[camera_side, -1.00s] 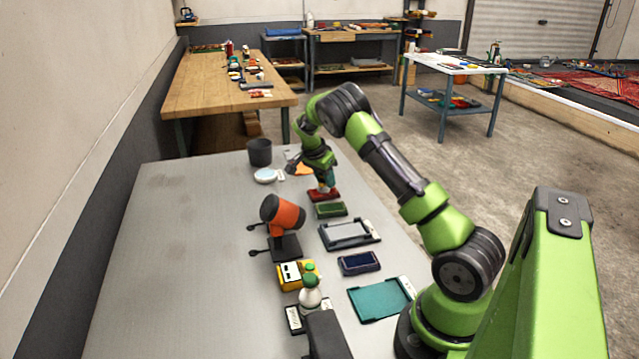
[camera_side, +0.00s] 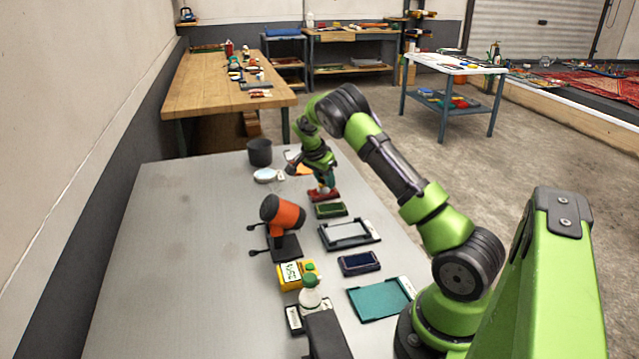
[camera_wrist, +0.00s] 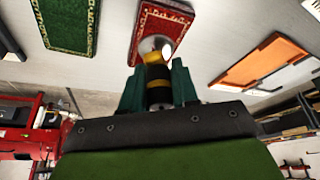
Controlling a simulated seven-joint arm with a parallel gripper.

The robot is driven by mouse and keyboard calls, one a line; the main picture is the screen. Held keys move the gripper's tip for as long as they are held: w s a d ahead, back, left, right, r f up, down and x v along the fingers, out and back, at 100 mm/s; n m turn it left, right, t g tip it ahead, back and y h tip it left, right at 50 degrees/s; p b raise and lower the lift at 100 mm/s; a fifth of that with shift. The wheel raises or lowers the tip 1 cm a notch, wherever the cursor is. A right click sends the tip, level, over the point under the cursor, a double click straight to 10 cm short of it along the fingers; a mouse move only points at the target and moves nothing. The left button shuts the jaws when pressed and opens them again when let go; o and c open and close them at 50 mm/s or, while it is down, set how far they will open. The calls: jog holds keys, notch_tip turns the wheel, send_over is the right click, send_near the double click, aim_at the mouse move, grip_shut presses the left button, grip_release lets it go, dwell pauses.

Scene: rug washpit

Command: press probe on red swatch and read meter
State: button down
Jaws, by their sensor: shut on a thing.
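The red swatch (camera_side: 325,196) lies flat on the grey table, beyond the green swatch; in the wrist view it (camera_wrist: 150,28) has a pale patterned border. My gripper (camera_side: 325,181) stands over it, pointing down. In the wrist view its teal fingers (camera_wrist: 157,88) are shut on the probe (camera_wrist: 156,72), a black and yellow banded cylinder with a pale round tip. The tip appears to meet the red swatch near its edge; the exact contact is hard to see. The yellow meter (camera_side: 298,274) stands nearer the side camera, its display pale with dark marks too small to read.
The green swatch (camera_side: 330,210) and orange swatch (camera_wrist: 265,62) flank the red one. An orange and black tool on a stand (camera_side: 283,218), a white bottle (camera_side: 310,296), a dark blue pad (camera_side: 359,263) and a dark cup (camera_side: 260,152) share the table. Its left side is clear.

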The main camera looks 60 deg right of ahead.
jog(key=shift+r, duration=3.5)
